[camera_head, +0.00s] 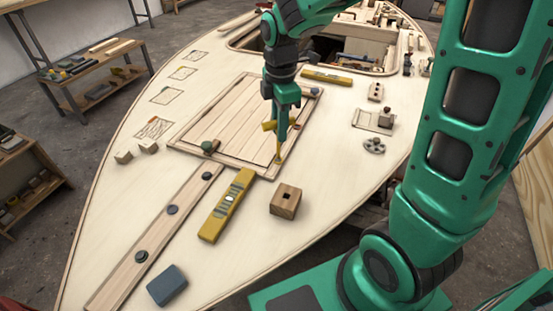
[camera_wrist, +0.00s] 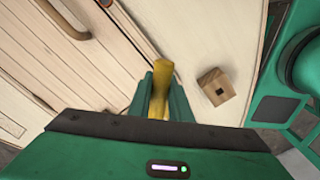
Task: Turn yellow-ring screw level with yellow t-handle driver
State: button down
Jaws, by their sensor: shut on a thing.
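My gripper (camera_head: 281,118) is shut on the yellow T-handle driver (camera_head: 269,125). The driver's yellow shaft points down toward the near right corner of the hatch panel (camera_head: 222,118). In the wrist view the yellow handle (camera_wrist: 160,82) sits between my two green fingers (camera_wrist: 160,98). The driver's tip is near the hatch frame, but I cannot tell whether it touches. The yellow-ring screw cannot be made out; the driver or my gripper may hide it.
A wooden block with a square hole (camera_head: 285,201) stands near the hatch corner. A yellow spirit level (camera_head: 228,205) and a blue block (camera_head: 167,285) lie nearer. A plank (camera_head: 155,238) bears dark discs. Another yellow level (camera_head: 326,76) lies behind.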

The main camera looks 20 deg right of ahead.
jog(key=n, duration=0.4)
jog(key=shift+w, duration=0.1)
jog(key=n, duration=0.4)
jog(key=shift+n, duration=0.4)
jog(key=n, duration=0.6)
jog(key=shift+w+a, duration=0.1)
jog(key=shift+f, duration=0.45)
dwell(0.4)
jog(key=m, duration=0.4)
jog(key=shift+m, duration=0.3)
